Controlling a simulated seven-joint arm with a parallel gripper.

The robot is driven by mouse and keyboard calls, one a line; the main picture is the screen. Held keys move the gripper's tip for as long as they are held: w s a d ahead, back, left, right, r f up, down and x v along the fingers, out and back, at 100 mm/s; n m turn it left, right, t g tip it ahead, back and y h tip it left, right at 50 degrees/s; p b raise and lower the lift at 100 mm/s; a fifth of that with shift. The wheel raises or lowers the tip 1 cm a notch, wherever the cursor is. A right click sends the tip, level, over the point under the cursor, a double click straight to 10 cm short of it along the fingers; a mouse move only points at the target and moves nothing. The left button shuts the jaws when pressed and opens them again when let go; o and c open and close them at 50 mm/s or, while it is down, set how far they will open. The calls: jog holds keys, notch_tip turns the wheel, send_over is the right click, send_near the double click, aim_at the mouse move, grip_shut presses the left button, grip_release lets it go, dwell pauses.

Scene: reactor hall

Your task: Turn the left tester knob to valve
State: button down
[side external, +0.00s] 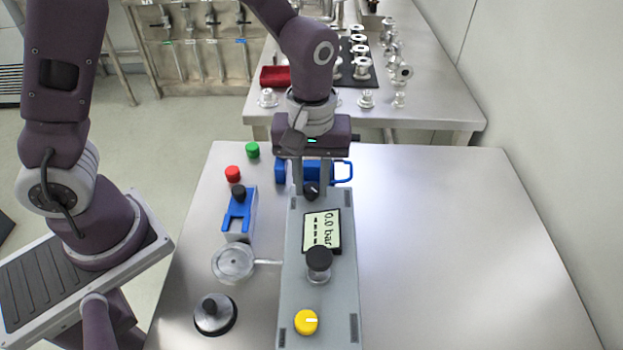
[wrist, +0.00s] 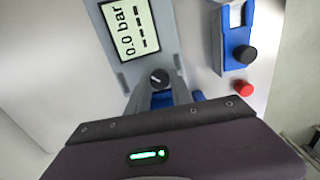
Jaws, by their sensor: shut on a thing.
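The grey tester (side external: 296,270) lies lengthwise on the table, with a lit screen (side external: 322,231) that reads "0.0 bar". Its small black knob (side external: 312,191) sits at the far end, the left end as the screen text reads. In the wrist view, the black knob (wrist: 159,77) carries a short pale mark and the screen (wrist: 129,30) is above it. My gripper (side external: 312,188) points down at the far end, shut on the black knob, with a finger on each side. The fingers partly hide the knob's sides. No label at the knob is readable.
A yellow knob (side external: 306,322) and a black-capped fitting (side external: 319,262) are on the tester. To its left are a blue holder (side external: 239,215), red (side external: 233,173) and green (side external: 252,150) caps, and a clear disc (side external: 233,263). The table's right half (side external: 450,250) is clear.

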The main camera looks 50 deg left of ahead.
jog(key=m, duration=0.4)
jog(key=shift+m, duration=0.3)
jog(key=m, duration=0.4)
jog(key=shift+m, duration=0.3)
jog(key=m, duration=0.4)
jog(key=shift+m, duration=2.3)
jog(key=c, duration=1.1)
grip_release()
jog(key=shift+c, duration=0.2)
